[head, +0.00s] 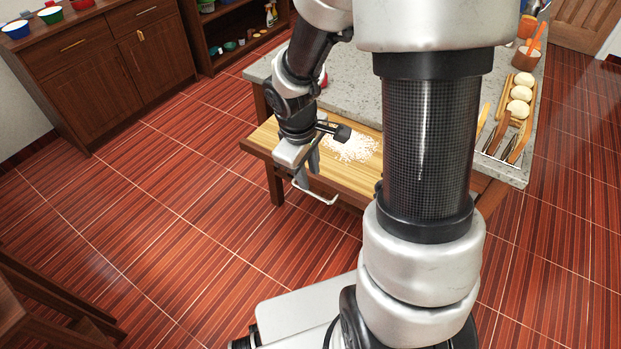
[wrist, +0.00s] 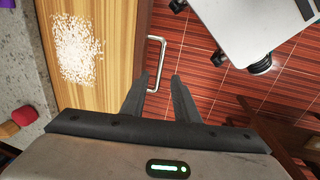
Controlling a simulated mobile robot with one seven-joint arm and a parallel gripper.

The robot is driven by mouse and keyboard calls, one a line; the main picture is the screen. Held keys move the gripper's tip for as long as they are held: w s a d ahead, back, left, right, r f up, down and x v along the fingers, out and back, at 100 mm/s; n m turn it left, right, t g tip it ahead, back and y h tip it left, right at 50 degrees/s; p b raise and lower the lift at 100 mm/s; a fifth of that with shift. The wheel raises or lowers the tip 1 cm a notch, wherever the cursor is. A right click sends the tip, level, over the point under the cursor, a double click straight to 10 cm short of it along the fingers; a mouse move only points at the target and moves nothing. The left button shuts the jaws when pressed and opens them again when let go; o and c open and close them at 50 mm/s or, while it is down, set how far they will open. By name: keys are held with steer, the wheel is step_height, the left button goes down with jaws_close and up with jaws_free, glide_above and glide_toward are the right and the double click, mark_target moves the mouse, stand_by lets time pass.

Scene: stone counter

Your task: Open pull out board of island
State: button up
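The wooden pull-out board (head: 262,137) of the island has a patch of white flour on it and stands out from beneath the grey stone top. It also shows in the wrist view (wrist: 120,50), with its silver bar handle (wrist: 163,58) on the front edge. In the head view the handle (head: 322,199) is partly hidden by my gripper (head: 308,170). In the wrist view my gripper (wrist: 160,77) is open, with its two dark fingers apart. The handle's bar appears between the fingertips; I cannot tell whether they touch it.
The stone counter (head: 362,72) holds a tray of dough balls (head: 519,93) and utensils at the right. Dark wooden cabinets (head: 110,60) with bowls stand at the back left. Wooden furniture (head: 45,310) is at the lower left. The red tiled floor (head: 170,215) beside the board is clear.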

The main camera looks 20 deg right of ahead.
step_height(320, 180, up, 10)
steer(key=s+a+p, duration=0.1)
steer(key=p, duration=0.1)
steer(key=shift+a, duration=0.25)
steer(key=shift+s, duration=0.1)
steer(key=s+a+r+m+t+y, duration=0.2)
steer(key=s+r+m+t, duration=0.2)
steer(key=s+r+m, duration=0.7)
step_height(320, 180, up, 17)
steer(key=s+n+p, duration=0.1)
steer(key=n+p, duration=0.2)
steer(key=p, duration=1)
steer(key=shift+s+d, duration=0.2)
steer(key=shift+r, duration=0.1)
steer(key=shift+d, duration=0.15)
